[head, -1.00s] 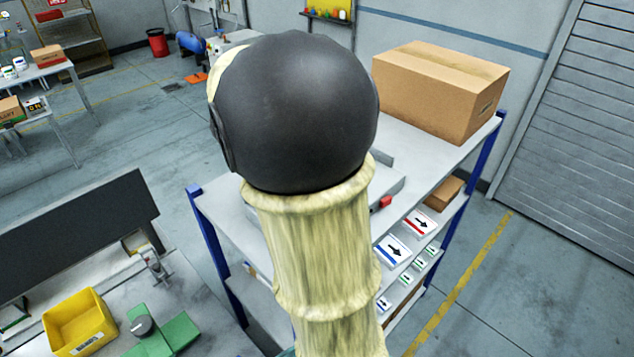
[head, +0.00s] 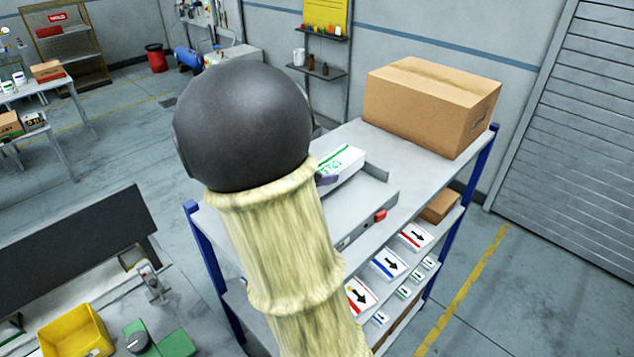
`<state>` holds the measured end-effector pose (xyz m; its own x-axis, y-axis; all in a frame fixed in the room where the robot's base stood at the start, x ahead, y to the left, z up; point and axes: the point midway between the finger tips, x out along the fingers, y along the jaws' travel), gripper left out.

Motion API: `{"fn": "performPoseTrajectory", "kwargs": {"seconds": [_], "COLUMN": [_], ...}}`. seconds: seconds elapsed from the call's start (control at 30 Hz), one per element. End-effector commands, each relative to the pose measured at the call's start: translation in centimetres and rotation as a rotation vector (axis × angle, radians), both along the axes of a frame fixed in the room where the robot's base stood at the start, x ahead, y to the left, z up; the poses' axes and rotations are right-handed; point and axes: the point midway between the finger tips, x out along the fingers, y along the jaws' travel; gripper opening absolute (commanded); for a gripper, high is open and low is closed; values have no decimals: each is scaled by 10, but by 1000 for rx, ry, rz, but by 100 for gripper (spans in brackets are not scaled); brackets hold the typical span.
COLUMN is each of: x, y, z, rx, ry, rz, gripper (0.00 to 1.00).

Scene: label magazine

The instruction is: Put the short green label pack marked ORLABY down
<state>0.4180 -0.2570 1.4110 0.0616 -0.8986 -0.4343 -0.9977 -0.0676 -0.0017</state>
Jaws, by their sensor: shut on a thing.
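A white pack with green markings (head: 343,164) shows just right of my dark arm joint, at the grey metal tray (head: 365,200) on top of the shelf unit. Its lettering is too small to read. A small purplish-grey part of my gripper (head: 328,179) shows at the pack's near left end. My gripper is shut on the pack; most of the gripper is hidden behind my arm. I cannot tell whether the pack touches the tray. The tray has a raised end wall at the right and a red block (head: 380,215) at its near right corner.
A large cardboard box (head: 432,105) stands at the back of the shelf top. The lower shelf holds packs with red (head: 415,237), blue (head: 388,264) and yellow-red (head: 360,296) stripes, and several small ones. A workbench with a yellow bin (head: 72,332) is at lower left.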

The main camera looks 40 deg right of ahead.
Motion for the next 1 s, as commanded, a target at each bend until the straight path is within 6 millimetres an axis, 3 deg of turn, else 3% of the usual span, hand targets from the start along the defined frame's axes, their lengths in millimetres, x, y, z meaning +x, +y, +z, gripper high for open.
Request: {"fn": "performPoseTrajectory", "kwargs": {"seconds": [0.23, 0.63, 0.67, 0.73, 1.0], "x": [0, 0, 0, 0, 0], "y": [0, 0, 0, 0, 0], "z": [-30, -36, -35, -35, -35], "rx": [0, 0, 1, 1, 1], "ry": [3, 1, 1, 1, 1], "rz": [0, 0, 0, 0, 0], "gripper": [22, 22, 59, 73, 75]}}
